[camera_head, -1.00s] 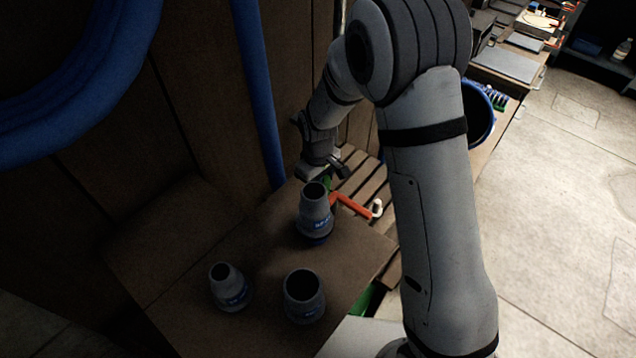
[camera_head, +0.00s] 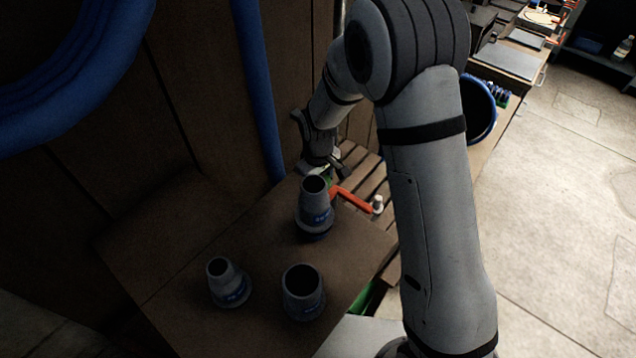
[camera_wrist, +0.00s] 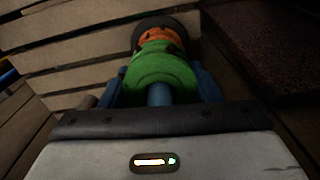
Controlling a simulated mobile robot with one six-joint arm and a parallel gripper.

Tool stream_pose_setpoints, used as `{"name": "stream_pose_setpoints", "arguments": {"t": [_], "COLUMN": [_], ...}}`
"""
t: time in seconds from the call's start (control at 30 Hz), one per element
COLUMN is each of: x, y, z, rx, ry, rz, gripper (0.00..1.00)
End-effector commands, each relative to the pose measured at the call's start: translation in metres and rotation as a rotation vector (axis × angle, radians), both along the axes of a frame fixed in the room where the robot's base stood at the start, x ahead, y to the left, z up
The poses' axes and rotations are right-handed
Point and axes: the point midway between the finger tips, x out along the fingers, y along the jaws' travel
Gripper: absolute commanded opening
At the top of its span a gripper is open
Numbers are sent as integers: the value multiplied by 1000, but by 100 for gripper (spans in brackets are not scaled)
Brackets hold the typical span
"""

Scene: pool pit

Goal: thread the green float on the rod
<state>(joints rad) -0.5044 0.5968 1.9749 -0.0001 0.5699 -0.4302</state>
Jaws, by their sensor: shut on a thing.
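The green float (camera_wrist: 160,68) is between the two blue fingers of my gripper (camera_wrist: 160,85) in the wrist view, and the gripper is shut on it. A blue-grey round bar (camera_wrist: 158,95), seemingly the rod, shows at the near face of the float. The wrist view does not show clearly how far it passes through. An orange piece (camera_wrist: 160,38) and a dark round part lie just beyond the float. In the head view, my gripper (camera_head: 322,170) is low behind the rear grey fitting, with only a speck of green (camera_head: 328,180) visible there.
Three grey tapered fittings (camera_head: 315,205) (camera_head: 228,283) (camera_head: 303,292) stand on the brown surface (camera_head: 200,330). An orange bar (camera_head: 352,201) with a white end lies by the wooden slats. A blue pipe (camera_head: 258,90) rises at the wall.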

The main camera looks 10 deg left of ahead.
Motion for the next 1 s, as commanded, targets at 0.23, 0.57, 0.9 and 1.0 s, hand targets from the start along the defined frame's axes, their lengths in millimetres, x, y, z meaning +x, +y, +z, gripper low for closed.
{"name": "stream_pose_setpoints", "arguments": {"t": [0.23,0.57,0.9,1.0], "x": [0,0,0,0], "y": [0,0,0,0], "z": [0,0,0,0], "rx": [0,0,0,0], "ry": [0,0,0,0], "rz": [0,0,0,0], "gripper": [58,82,100,100]}}
